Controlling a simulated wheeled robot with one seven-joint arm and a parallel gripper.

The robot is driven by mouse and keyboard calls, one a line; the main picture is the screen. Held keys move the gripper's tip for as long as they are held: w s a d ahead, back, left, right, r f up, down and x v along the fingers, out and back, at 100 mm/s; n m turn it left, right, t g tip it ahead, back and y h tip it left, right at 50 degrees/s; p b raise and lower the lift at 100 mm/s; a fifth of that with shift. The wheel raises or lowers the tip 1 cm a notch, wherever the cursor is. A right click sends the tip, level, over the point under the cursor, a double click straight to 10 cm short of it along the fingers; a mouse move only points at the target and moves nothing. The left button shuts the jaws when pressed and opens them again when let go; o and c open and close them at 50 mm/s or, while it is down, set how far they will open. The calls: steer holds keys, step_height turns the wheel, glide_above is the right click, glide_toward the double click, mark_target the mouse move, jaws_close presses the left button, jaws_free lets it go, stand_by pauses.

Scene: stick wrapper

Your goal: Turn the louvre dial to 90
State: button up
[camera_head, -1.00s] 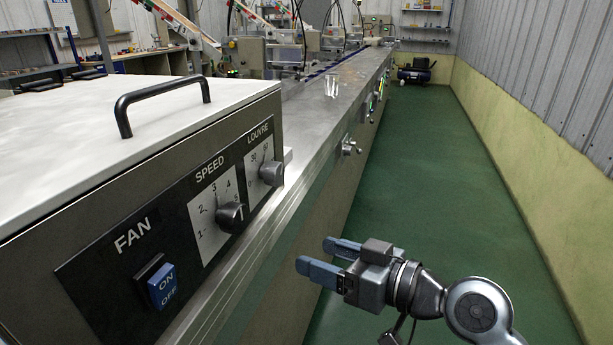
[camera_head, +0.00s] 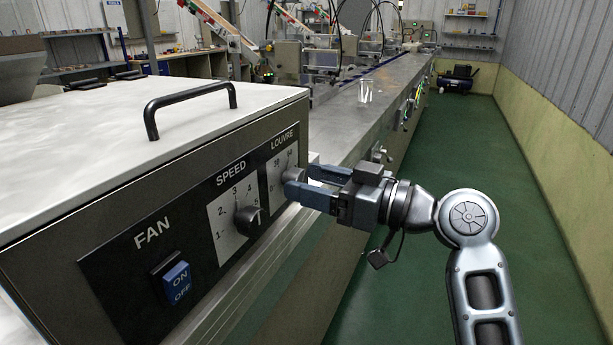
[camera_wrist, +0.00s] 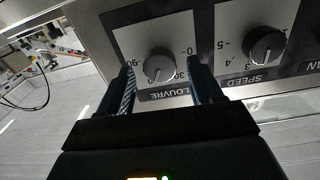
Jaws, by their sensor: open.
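The louvre dial is a grey round knob (camera_head: 294,174) on a white scale plate at the far end of the black panel. My gripper (camera_head: 303,182) is at this knob, with its blue fingers open and their tips on either side of it. In the wrist view, which shows the panel upside down, the louvre knob (camera_wrist: 158,64) lies between the two open fingers (camera_wrist: 160,80), with a gap on each side. A light mark on the knob points down in that picture, near the 30 side; its exact reading is unclear. The 0 and 90 marks show there.
The speed knob (camera_head: 248,221) sits beside the louvre dial, and the blue fan switch (camera_head: 176,282) is farther left. The box has a black handle (camera_head: 190,108) on its lid. A long metal bench (camera_head: 345,135) runs back. The green floor (camera_head: 450,150) to the right is clear.

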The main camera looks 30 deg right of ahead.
steer(key=shift+x, duration=0.8)
steer(key=shift+c, duration=0.5)
steer(key=c, duration=1)
steer(key=shift+o, duration=0.2)
steer(key=shift+m+p, duration=0.35)
steer(key=shift+m, duration=0.05)
steer(key=shift+r+m+p, duration=0.1)
steer(key=shift+m+p, duration=0.5)
steer(key=shift+m, duration=0.4)
steer(key=m+p, duration=0.2)
steer(key=m, duration=0.1)
steer(key=shift+d+m, duration=0.1)
steer(key=shift+m, duration=0.2)
steer(key=m+p, duration=0.4)
steer(key=m, duration=0.1)
steer(key=shift+f+m, duration=0.2)
steer(key=shift+m, duration=0.1)
